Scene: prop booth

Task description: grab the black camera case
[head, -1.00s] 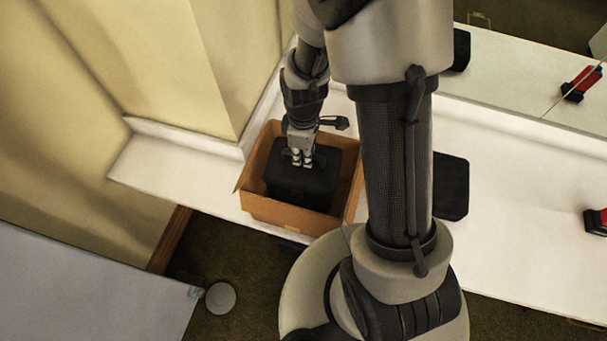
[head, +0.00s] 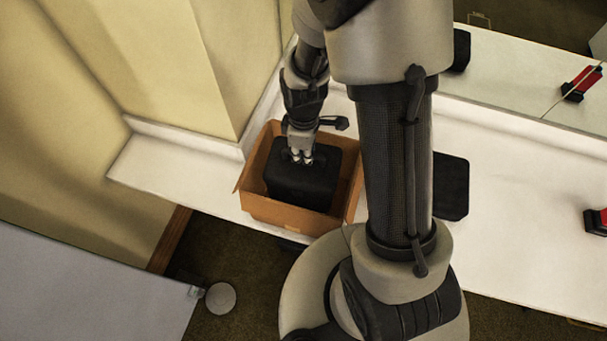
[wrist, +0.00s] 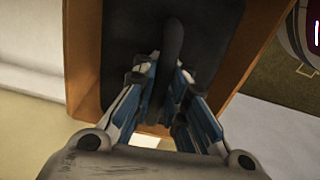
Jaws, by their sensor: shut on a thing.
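The black camera case (head: 303,187) sits inside an open brown cardboard box (head: 278,216) on the white counter. My gripper (head: 301,157) reaches down from above and is shut on the case's top handle. In the wrist view the dark handle (wrist: 173,45) runs between the two fingers of my gripper (wrist: 163,75), with the case's black top (wrist: 120,40) behind it. The box wall (wrist: 83,50) shows beside the case. The case's lower part is hidden by the box.
The white counter (head: 510,190) runs right along the mirror. A black flat object (head: 451,186) lies on it behind my arm column. A red and black object (head: 596,220) stands at the right edge. The wall is close on the left.

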